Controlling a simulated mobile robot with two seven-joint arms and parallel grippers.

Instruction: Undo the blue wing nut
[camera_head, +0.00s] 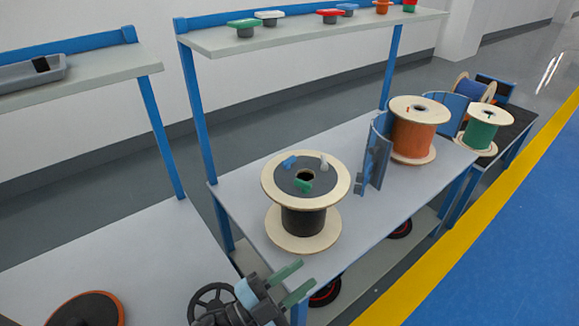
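A blue wing nut (290,161) sits on the dark top disc of a wooden cable spool, toward its back left. A white wing nut (323,162) and a green wing nut (303,186) are on the same disc. The spool (302,243) holds black cable and stands upright on the grey table (240,198). My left gripper (306,273) is at the bottom centre, in front of the spool and well apart from the blue nut. Its two green fingers are spread with nothing between them. My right gripper is not in view.
A blue curved panel (376,152) stands right of the black spool. Beyond it are an orange cable spool (412,138) and a green cable spool (480,135). A shelf (290,36) above the table carries several coloured knobs, and blue posts (193,110) hold it up.

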